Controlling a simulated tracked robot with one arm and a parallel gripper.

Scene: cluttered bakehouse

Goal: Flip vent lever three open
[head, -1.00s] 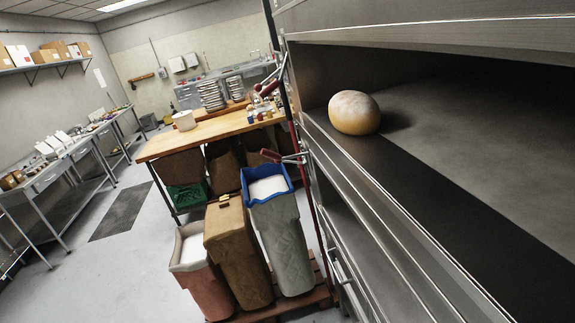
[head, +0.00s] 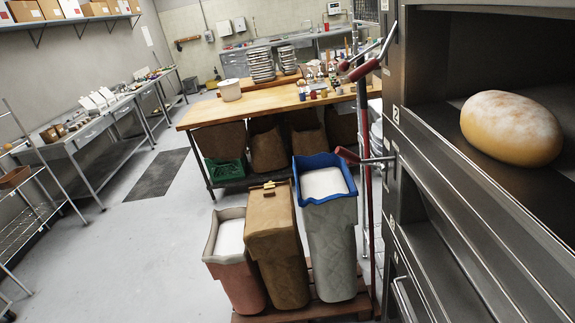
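Levers with dark red grips stick out from the left edge of the deck oven (head: 470,185). An upper lever (head: 364,70) angles up to the right on a bright metal rod, with another red grip (head: 344,66) close beside it. A lower lever (head: 348,155) points left, its rod running nearly level to the oven edge. A small plate marked 2 (head: 395,115) is on the oven edge between them. A lower plate (head: 391,215) is too small to read, and I cannot tell which lever is three. My gripper is not in view.
A loaf (head: 511,128) sits in the open oven deck at right. Flour bins (head: 330,245) stand on a wooden pallet (head: 322,308) below the levers, beside a thin red pole (head: 366,205). A wooden worktable (head: 225,112) is behind.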

